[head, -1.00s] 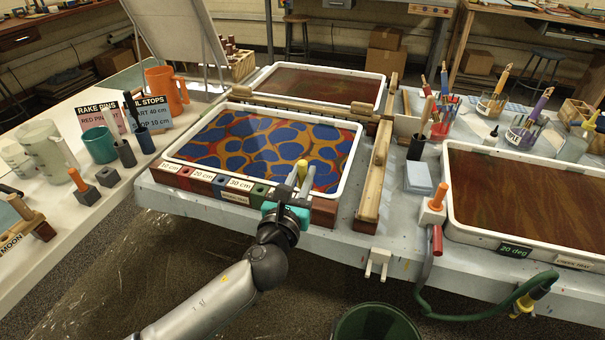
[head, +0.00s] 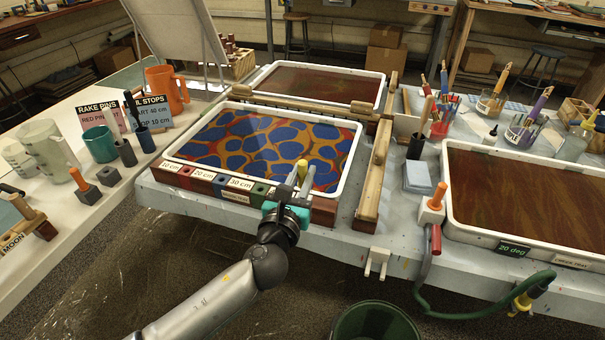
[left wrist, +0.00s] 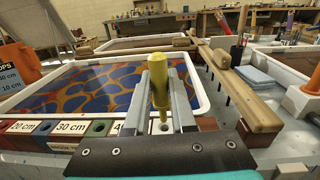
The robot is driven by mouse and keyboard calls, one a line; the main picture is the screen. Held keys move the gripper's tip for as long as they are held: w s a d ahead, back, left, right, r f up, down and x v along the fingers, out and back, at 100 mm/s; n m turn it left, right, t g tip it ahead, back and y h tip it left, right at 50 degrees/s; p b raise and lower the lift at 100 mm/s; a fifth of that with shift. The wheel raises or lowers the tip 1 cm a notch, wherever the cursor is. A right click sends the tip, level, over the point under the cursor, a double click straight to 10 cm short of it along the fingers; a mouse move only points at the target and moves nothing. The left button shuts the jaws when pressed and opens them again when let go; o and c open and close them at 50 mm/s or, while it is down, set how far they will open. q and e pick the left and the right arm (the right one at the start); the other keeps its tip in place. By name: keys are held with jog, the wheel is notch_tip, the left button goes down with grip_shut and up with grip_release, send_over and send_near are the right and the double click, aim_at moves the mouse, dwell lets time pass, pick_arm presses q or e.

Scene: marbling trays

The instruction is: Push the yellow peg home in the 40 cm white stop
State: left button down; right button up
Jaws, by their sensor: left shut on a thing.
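My left gripper (head: 296,182) is shut on the yellow peg (head: 302,168), at the front right corner of the marbled tray (head: 357,150). In the left wrist view the peg (left wrist: 160,85) stands roughly upright between the two grey fingers, its thick head up and its thinner end down. A white stop block (left wrist: 168,127) with a dark hole shows just below that end. I cannot tell whether the tip is in the hole. The 40 cm label is mostly hidden behind a finger. My right gripper is not in view.
Stop blocks marked 20 cm and 30 cm (left wrist: 72,128) line the tray front to the left. A wooden rail (head: 374,180) runs along the right. An orange-topped holder (head: 433,208) and a second tray (head: 449,200) stand farther right. A green bucket (head: 375,322) is below the table edge.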

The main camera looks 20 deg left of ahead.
pick_arm(q)
jog(key=shift+f+b, duration=1.65)
jog(key=shift+f, duration=0.45)
jog(key=c, duration=0.7)
grip_release()
jog(key=shift+s, duration=0.65)
jog(key=s+p, duration=0.1)
jog(key=s, duration=1.3)
jog(key=shift+d+r+p, duration=0.1)
jog(key=shift+d+p, duration=0.05)
jog(key=shift+p, duration=0.2)
